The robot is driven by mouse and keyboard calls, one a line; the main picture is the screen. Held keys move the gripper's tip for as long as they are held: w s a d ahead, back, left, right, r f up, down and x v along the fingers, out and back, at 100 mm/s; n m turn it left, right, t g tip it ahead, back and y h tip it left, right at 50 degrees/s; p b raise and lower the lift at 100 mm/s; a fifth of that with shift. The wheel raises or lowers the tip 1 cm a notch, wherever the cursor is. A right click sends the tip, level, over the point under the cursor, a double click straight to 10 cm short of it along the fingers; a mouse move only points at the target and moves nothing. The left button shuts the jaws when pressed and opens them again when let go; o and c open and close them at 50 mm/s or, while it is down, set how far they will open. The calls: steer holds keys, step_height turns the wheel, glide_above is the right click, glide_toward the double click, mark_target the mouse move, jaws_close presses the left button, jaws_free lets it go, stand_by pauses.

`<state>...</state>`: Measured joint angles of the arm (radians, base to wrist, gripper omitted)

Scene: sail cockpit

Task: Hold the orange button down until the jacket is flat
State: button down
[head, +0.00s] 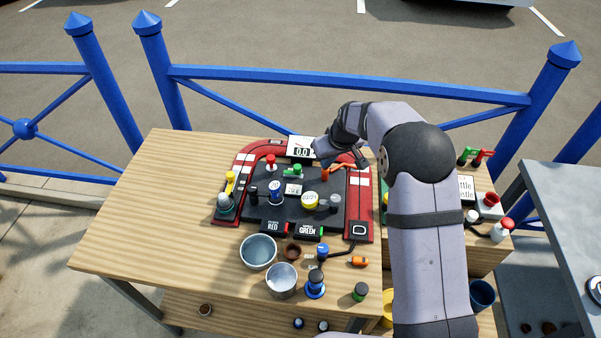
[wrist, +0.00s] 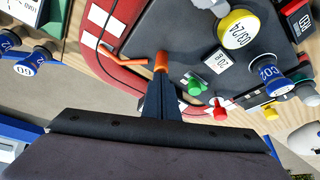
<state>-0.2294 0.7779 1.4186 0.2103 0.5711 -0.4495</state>
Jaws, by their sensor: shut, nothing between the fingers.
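The jacket (head: 362,208) is a red horseshoe with white patches around a dark panel on the wooden table; red parts of it also show in the wrist view (wrist: 128,80). At its upper right is a bent orange tube (head: 337,166), which also shows in the wrist view (wrist: 111,53). The orange button (wrist: 161,59) appears as a short orange end on this tube. My gripper (wrist: 161,78) is shut and empty, its fingertips at the orange end. I cannot tell whether they touch it or whether it is pressed. In the head view my gripper (head: 326,158) is over the jacket's upper right.
A display (head: 302,152) reading 0.0 stands at the jacket's far edge. Two metal cups (head: 258,252) and a small orange item (head: 359,261) are in front. The table's left side is clear.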

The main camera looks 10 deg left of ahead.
step_height(320, 180, up, 7)
steer(key=p, duration=0.4)
steer(key=shift+f, duration=0.2)
stand_by(0.4)
steer(key=s+d+m+g, duration=0.1)
steer(key=s+d, duration=0.4)
steer(key=s, duration=0.6)
steer(key=s+d+m+g+h, duration=0.1)
steer(key=s+d+m, duration=0.2)
steer(key=s, duration=0.9)
steer(key=s+d+r+m+g+h, duration=0.1)
steer(key=s+d+m+g, duration=0.1)
steer(key=s+d, duration=0.6)
steer(key=s, duration=0.4)
steer(key=shift+d, duration=0.15)
steer(key=shift+r, duration=0.1)
